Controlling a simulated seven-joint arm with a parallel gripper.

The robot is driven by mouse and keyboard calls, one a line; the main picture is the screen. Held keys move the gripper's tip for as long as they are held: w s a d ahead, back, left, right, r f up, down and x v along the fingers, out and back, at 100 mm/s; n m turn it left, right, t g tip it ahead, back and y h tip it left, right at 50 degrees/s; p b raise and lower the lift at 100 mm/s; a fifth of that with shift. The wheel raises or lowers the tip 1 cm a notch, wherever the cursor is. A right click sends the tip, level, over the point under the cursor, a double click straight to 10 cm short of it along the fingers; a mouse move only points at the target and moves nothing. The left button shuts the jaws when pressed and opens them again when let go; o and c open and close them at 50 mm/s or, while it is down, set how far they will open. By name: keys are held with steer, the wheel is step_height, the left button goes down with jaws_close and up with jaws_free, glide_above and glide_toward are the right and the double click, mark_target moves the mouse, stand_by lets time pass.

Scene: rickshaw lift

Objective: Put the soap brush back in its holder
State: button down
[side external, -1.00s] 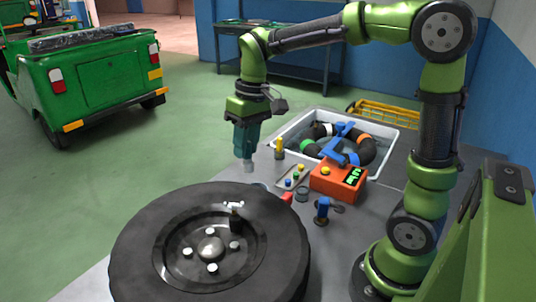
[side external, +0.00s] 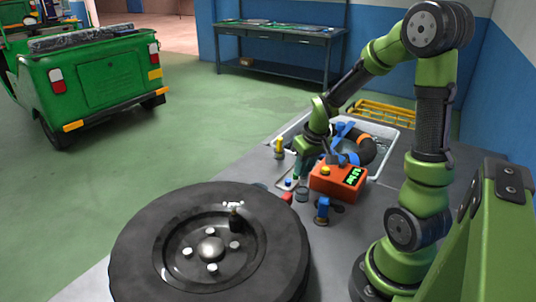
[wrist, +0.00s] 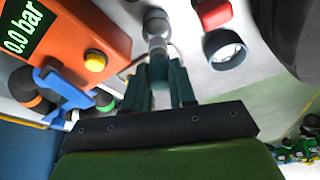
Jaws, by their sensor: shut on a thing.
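My gripper (wrist: 158,85) is shut on a slim grey piece with a rounded end (wrist: 156,22), which looks like the soap brush. The piece sticks out beyond the teal fingers in the wrist view. In the side view my gripper (side external: 297,173) points down just left of the orange box, and the held piece is too small to make out clearly. A short dark-rimmed cup (wrist: 225,48), which may be the holder, stands right of the held piece in the wrist view. It appears to be the small cup (side external: 302,194) in the side view. The piece is apart from this cup.
The orange pressure box (side external: 338,180) with a yellow button is close beside my gripper. A red piece (side external: 287,197) and a blue tool (side external: 322,210) stand nearby. A large tyre (side external: 140,230) fills the front. A yellow-topped bottle (side external: 279,148) is behind. A water tub (side external: 388,125) lies behind the box.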

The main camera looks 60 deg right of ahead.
mark_target(305, 175)
steer(key=shift+f, duration=2.4)
steer(key=shift+f, duration=0.1)
steer(key=c, duration=0.9)
jaws_free()
steer(key=v, duration=1.2)
steer(key=s+a+r+t+y, duration=0.1)
steer(key=a+r, duration=0.2)
steer(key=a, duration=0.3)
steer(key=s+a+r+t+y, duration=0.1)
steer(key=a+r, duration=0.2)
steer(key=a, duration=0.4)
steer(key=s+a+r+t+y, duration=0.1)
steer(key=a+r+t, duration=0.1)
steer(key=a, duration=0.4)
steer(key=shift+s+a+r+n, duration=0.2)
steer(key=shift+s+r+n, duration=0.2)
steer(key=shift+r, duration=0.05)
